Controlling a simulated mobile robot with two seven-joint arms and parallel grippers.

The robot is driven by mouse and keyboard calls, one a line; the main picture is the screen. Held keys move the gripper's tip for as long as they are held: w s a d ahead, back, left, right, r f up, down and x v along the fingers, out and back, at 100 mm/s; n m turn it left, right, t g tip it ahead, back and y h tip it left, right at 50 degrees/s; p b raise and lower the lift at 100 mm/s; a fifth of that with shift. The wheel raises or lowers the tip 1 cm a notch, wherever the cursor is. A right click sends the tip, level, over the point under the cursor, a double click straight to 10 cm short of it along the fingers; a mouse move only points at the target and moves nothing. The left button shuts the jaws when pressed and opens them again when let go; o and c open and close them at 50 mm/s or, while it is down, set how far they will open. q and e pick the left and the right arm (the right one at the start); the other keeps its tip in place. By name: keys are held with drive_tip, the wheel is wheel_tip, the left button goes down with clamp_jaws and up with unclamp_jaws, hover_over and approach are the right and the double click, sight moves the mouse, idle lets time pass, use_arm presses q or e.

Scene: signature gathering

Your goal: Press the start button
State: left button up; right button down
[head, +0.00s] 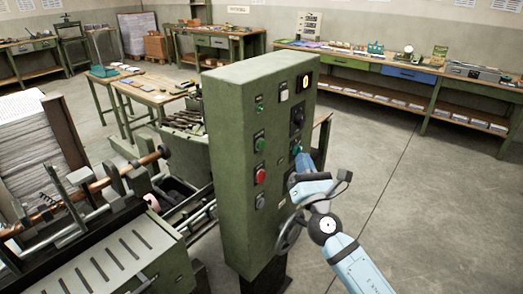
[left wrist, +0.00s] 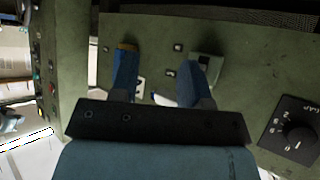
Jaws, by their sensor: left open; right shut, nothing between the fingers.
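A tall green control cabinet (head: 237,150) stands in the middle of the head view. Its right-hand face carries a green button (head: 296,148). Its left panel has another green button (head: 259,143) and a red button (head: 260,176). I cannot read which one is the start button. My right gripper (head: 302,162) is shut and empty, its tip at or just below the green button on the right-hand face; I cannot tell if it touches. My left gripper (left wrist: 157,62) shows only in the left wrist view, open and empty before a green panel.
A handwheel (head: 291,232) sits low on the cabinet, close to my right arm. A machine with rollers (head: 90,215) stands at the left. A black dial (left wrist: 297,136) is right of my left gripper. Workbenches line the back; the floor at the right is clear.

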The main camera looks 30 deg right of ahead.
sight(261, 145)
idle(0.3)
drive_tip(key=w+a, duration=0.3)
drive_tip(key=w, duration=0.5)
drive_tip(key=shift+a, duration=0.25)
idle(1.6)
drive_tip(key=shift+w, duration=0.2)
drive_tip(key=shift+w+a, duration=0.15)
drive_tip(key=shift+w, duration=0.1)
